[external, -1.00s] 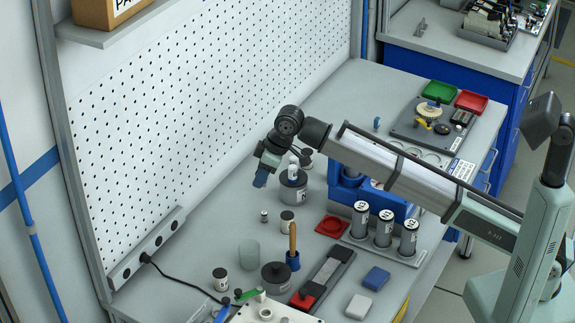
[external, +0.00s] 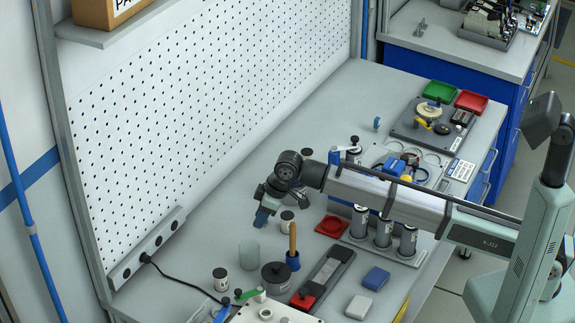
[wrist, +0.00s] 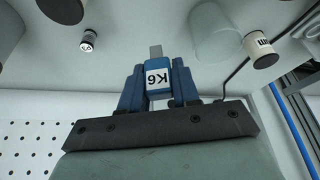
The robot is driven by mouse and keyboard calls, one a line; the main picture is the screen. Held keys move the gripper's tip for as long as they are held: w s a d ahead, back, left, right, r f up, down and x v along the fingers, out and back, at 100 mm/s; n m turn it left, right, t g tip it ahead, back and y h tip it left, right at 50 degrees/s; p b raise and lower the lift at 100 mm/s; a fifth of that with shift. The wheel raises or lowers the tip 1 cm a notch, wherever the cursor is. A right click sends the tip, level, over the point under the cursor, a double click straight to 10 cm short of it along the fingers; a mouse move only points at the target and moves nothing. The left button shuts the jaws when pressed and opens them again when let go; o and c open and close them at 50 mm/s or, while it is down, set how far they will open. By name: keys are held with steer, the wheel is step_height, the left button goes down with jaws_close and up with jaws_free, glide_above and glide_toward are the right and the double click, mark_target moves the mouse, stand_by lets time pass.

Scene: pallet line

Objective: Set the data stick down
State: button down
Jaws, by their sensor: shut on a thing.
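The data stick is a small blue block with a white K6 label and a grey metal plug (wrist: 158,82). It sits between the two blue fingers of my gripper (wrist: 158,72), which is shut on it. In the wrist view its plug end points up the picture, over the grey bench top (wrist: 150,25). In the external view my gripper (external: 262,216) is above the bench, left of the middle; the stick cannot be made out clearly from the fingers there. Whether the stick touches the bench cannot be told.
A frosted cylinder (external: 249,252) stands close to my gripper. Bare bench lies left, towards the pegboard (external: 200,120).

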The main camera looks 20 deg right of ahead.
steer(key=shift+f, duration=4.1)
steer(key=shift+f, duration=0.15)
steer(key=c, duration=0.8)
jaws_free()
steer(key=v, duration=1.2)
